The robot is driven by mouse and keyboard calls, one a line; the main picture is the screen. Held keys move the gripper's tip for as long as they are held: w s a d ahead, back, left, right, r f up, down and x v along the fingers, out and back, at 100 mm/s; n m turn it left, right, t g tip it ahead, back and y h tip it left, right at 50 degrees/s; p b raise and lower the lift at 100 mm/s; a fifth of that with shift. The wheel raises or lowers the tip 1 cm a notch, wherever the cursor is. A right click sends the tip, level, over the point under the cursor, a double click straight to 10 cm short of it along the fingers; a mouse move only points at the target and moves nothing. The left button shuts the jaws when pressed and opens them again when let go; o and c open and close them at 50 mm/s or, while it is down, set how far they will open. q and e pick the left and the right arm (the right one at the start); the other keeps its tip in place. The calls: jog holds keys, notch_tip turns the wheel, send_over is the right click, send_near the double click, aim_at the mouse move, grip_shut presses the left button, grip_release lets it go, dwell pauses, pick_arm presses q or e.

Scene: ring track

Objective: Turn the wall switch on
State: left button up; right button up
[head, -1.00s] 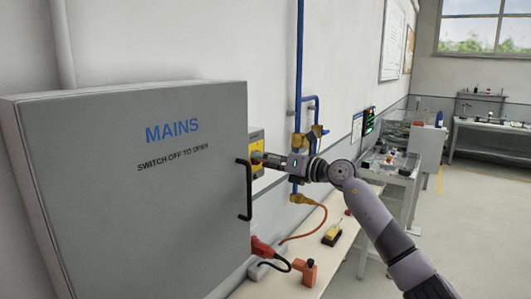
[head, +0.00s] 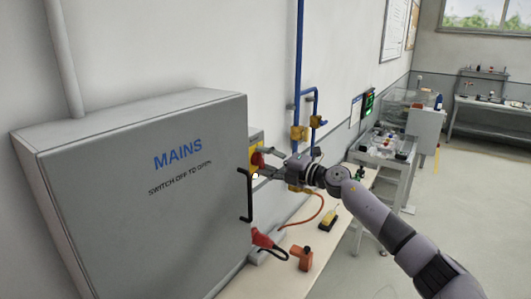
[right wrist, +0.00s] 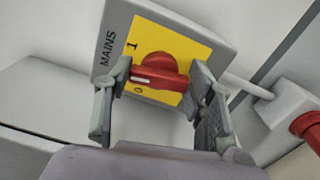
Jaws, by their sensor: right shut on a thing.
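The wall switch is a grey box labelled MAINS with a yellow plate (right wrist: 192,50) and a red rotary knob (right wrist: 158,68). The plate has marks 1 and 0; the white line on the knob's handle lies nearer the 0. My right gripper (right wrist: 160,84) is shut on the knob, one finger at each end of its handle. In the head view the right gripper (head: 262,172) reaches the knob (head: 257,159) from the right, beside the cabinet, which hides part of the switch. My left gripper is out of view.
A big grey MAINS cabinet (head: 130,215) with a black handle (head: 247,195) stands just left of the switch. A blue pipe (head: 299,70) with yellow valves rises on the right. The bench (head: 285,278) below holds a red plug (head: 264,238), an orange block (head: 302,258) and a yellow-black tool (head: 328,218).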

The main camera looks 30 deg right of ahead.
jog(key=shift+m+p, duration=0.45)
jog(key=shift+m, duration=0.65)
jog(key=shift+f, duration=0.1)
jog(key=o, duration=1.2)
jog(key=shift+d, duration=0.1)
jog(key=shift+c, duration=0.2)
jog(key=v, duration=1.2)
